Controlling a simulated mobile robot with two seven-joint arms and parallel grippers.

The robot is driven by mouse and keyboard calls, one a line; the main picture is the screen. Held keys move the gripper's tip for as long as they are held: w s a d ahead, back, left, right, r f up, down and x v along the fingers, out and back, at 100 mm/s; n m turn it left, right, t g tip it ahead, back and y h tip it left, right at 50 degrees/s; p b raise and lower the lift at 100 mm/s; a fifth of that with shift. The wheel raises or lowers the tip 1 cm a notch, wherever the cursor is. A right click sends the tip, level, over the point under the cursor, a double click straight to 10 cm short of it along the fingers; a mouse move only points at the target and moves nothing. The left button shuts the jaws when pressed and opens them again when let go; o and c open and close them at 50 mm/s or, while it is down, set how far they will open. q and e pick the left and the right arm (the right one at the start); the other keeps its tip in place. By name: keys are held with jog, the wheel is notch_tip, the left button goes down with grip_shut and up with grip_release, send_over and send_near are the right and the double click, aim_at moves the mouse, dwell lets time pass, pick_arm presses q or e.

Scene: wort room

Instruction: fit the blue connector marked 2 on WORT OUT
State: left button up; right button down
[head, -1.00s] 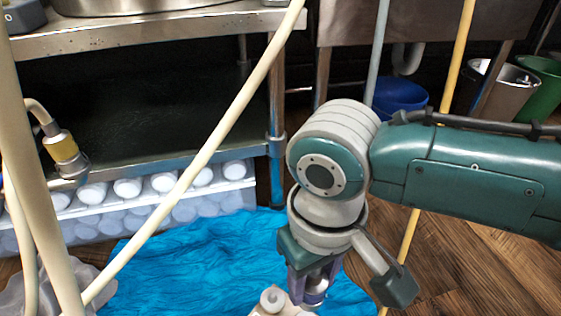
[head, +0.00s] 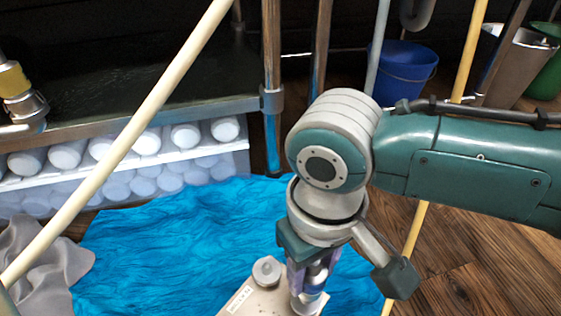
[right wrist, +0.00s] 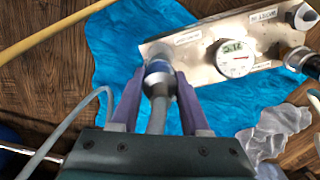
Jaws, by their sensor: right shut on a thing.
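My right gripper (right wrist: 157,105) has its purple fingers shut on the blue-banded connector (right wrist: 158,68), which has a pale hose running back toward my wrist. Its number is not readable. The connector's front end is at the left end of a metal plate (right wrist: 205,62) with a round gauge (right wrist: 235,58) and small labels. The gripper hides the port there, so I cannot tell whether the connector is seated. In the head view, my right gripper (head: 312,272) points down over the plate (head: 255,292), beside a grey capped port (head: 267,270). My left gripper is out of view.
The plate lies over a blue cloth (head: 190,235). A steel shelf (head: 110,122) stands behind, with white cylinders below. A yellow-banded fitting (head: 18,85) is at far left. A blue bucket (head: 402,72) stands at the back.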

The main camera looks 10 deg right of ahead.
jog(key=shift+a+f, duration=0.1)
jog(key=shift+f, duration=0.5)
dwell(0.4)
jog(key=shift+f+b, duration=0.75)
jog(key=shift+f, duration=0.6)
dwell(0.3)
jog(key=shift+c, duration=1.6)
grip_release()
jog(key=shift+r, duration=0.15)
